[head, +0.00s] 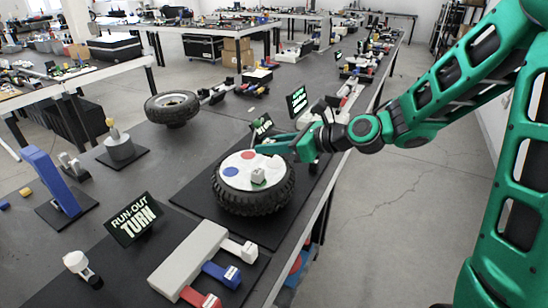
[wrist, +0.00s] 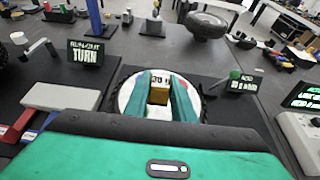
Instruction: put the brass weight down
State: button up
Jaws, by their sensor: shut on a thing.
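In the head view my gripper (head: 262,147) reaches in from the right, over the far side of the wheel's white disc, and the weight cannot be made out there. The black-tyred wheel (head: 243,205) lies flat on a dark mat; its white disc (head: 240,158) has red and blue spots. I cannot tell whether the weight touches the disc.
A small grey block (head: 258,176) sits on the disc's near side. A "RUN-OUT TURN" sign (head: 132,219) and a pale box with coloured levers (head: 190,258) stand nearer. A second wheel (head: 172,108) lies behind left. Small dark signs (head: 297,101) stand beyond my gripper.

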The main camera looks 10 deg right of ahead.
send_over(274, 163)
notch_tip(274, 163, down, 4)
jog(key=shift+s, duration=0.15)
jog(key=shift+f, duration=1.95)
jog(key=shift+f, duration=0.15)
jog(key=o, duration=0.9)
jog(key=shift+o, duration=0.6)
jog(key=shift+d+r, duration=0.2)
jog(key=shift+d, duration=0.05)
jog(key=v, duration=1.1)
jog(key=shift+s+d, duration=0.2)
jog(key=shift+s, duration=0.05)
